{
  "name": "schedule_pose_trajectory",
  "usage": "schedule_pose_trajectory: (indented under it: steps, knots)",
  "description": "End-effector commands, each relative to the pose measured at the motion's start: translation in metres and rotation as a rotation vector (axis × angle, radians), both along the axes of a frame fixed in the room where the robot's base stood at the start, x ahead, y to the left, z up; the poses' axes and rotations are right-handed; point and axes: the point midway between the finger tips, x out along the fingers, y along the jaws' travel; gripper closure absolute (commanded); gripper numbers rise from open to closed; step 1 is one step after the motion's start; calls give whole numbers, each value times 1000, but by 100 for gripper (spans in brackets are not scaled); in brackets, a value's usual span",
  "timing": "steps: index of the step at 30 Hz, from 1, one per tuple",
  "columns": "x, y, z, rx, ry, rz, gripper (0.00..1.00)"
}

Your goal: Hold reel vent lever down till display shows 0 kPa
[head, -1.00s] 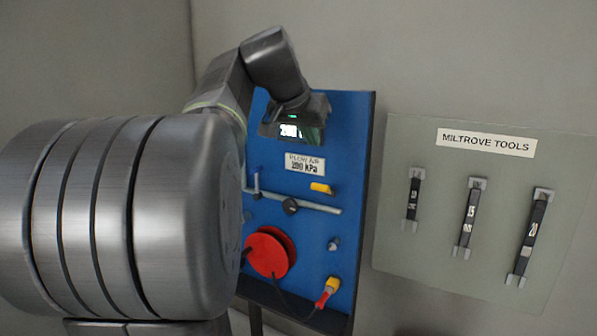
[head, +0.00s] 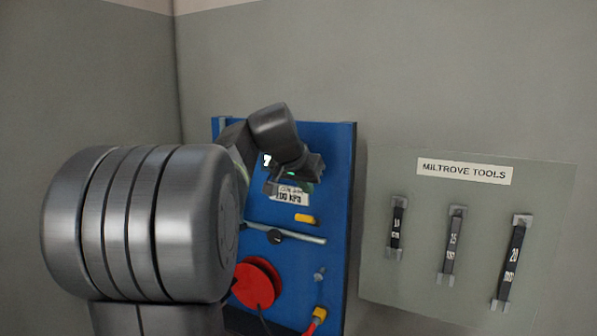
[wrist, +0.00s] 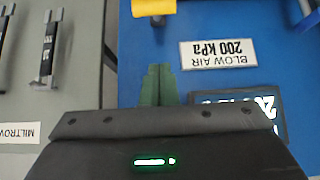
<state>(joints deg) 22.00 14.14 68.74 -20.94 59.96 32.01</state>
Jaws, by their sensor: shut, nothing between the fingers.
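A blue panel (head: 335,165) carries a red reel (head: 257,283), a grey bar (head: 300,237) and a short yellow lever (head: 305,218) above the bar. The yellow lever also shows at the top edge of the wrist view (wrist: 153,7). My gripper (head: 272,188) is in front of the panel's upper part, above the yellow lever and apart from it. In the wrist view its green fingers (wrist: 158,68) are together and empty. The display (wrist: 262,103) is partly hidden by my gripper; it appears upside down, its visible digits starting with 20.
A yellow and red fitting (head: 319,316) sits at the panel's lower right. A tool board (head: 465,265) with three black tools hangs to the right. Bare wall surrounds both.

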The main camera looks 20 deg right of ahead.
Motion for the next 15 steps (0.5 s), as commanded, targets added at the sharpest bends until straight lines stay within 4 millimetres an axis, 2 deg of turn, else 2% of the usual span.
schedule_pose_trajectory:
  steps: [2,6,15]
  knots:
    - [5,-7,-12,2,4,-1,100]
    - [-3,3,-26,0,1,1,100]
    - [-8,9,-42,1,2,0,100]
